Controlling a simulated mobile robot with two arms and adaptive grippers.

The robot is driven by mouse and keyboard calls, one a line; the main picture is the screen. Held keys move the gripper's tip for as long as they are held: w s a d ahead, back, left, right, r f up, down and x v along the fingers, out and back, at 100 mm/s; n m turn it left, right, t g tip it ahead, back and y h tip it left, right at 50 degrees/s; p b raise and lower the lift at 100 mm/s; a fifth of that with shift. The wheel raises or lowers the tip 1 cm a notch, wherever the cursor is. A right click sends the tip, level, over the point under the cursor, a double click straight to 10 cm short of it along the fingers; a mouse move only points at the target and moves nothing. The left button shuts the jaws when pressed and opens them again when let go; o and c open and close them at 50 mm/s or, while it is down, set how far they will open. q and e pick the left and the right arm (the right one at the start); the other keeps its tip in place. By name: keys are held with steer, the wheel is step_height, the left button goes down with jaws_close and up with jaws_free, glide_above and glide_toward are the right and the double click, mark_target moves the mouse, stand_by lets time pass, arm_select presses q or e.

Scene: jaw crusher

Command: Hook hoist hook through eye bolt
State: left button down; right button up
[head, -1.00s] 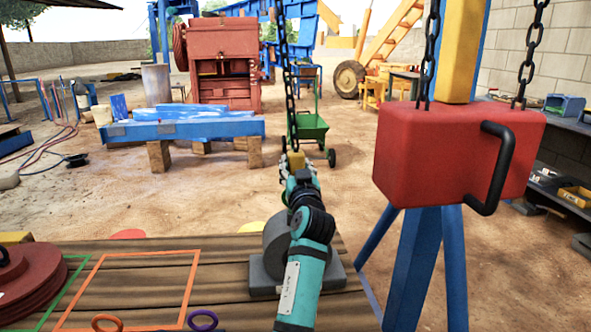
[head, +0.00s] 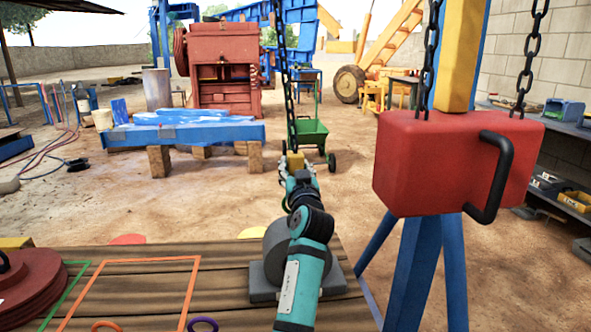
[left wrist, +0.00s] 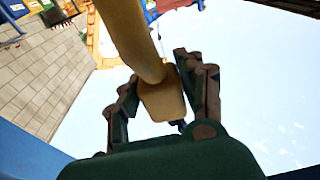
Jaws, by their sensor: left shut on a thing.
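A yellow hook block (head: 295,160) hangs at the lower end of a dark chain (head: 285,80) in the head view. My left gripper (head: 299,177) is just below it, over the far edge of the bench. In the left wrist view, my left gripper (left wrist: 160,105) is shut on a yellow piece (left wrist: 160,98), which lies between its two fingers. The hook's tip cannot be made out. A grey round block on a flat base (head: 279,243) stands on the bench, partly behind my left arm. No eye bolt can be made out. My right gripper is not in view.
The wooden bench (head: 150,270) carries an orange outline, small rings and a stack of dark red discs (head: 30,285) at left. A red box with a black handle (head: 430,160) hangs on chains at right, before a blue stand (head: 420,260). Open dirt lies beyond.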

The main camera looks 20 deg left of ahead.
arm_select(q)
steer(key=shift+r, duration=0.35)
steer(key=shift+w+a+r, duration=0.1)
steer(key=shift+w+r, duration=0.1)
steer(key=shift+r, duration=0.2)
steer(key=shift+w+a+r+p, duration=0.1)
steer(key=shift+w+r+p, duration=0.15)
steer(key=shift+p, duration=0.1)
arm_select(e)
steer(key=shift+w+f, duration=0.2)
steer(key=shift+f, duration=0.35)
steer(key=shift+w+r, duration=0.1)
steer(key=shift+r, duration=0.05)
arm_select(q)
steer(key=c, duration=1.3)
jaws_free()
steer(key=shift+r, duration=0.15)
steer(key=o, duration=0.6)
